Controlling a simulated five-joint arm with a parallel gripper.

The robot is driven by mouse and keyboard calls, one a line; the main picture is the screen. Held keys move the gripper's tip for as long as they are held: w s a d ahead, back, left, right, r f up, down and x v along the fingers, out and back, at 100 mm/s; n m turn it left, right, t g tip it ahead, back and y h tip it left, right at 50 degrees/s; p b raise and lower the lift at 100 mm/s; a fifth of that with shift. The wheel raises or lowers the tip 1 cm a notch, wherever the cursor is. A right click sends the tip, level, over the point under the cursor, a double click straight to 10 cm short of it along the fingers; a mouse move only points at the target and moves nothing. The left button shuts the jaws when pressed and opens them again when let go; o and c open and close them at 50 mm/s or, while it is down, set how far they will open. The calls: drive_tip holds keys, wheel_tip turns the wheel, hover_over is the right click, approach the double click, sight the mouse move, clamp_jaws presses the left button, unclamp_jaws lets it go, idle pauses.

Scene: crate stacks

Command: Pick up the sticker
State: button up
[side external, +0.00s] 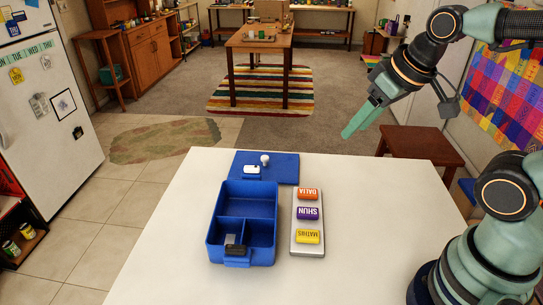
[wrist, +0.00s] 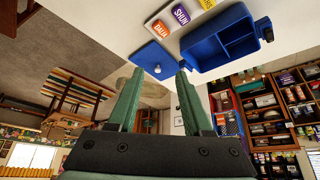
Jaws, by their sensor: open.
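Three name stickers lie in a row on a silver strip (side external: 296,247) on the white table: orange DALIA (side external: 307,194), purple SHUN (side external: 307,213) and yellow MATHIS (side external: 308,237). I cannot tell which one the task means. In the wrist view, DALIA (wrist: 160,29), SHUN (wrist: 181,14) and MATHIS (wrist: 207,4) show at the top. My gripper (side external: 357,125) is open and empty, high above the table's back edge, behind and to the right of the stickers. Its two green fingers stand apart in the wrist view (wrist: 159,73).
The table's left and right sides are clear.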

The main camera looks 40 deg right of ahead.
drive_tip(key=shift+o, duration=0.3)
drive_tip(key=o, duration=0.7)
drive_tip(key=shift+o, duration=0.2)
drive_tip(key=shift+w, duration=0.1)
drive_tip(key=m+g, duration=0.6)
drive_tip(key=m, duration=0.3)
hover_over(308, 191)
wheel_tip(308, 191, down, 12)
wheel_tip(308, 191, down, 11)
drive_tip(key=shift+a+f, duration=0.1)
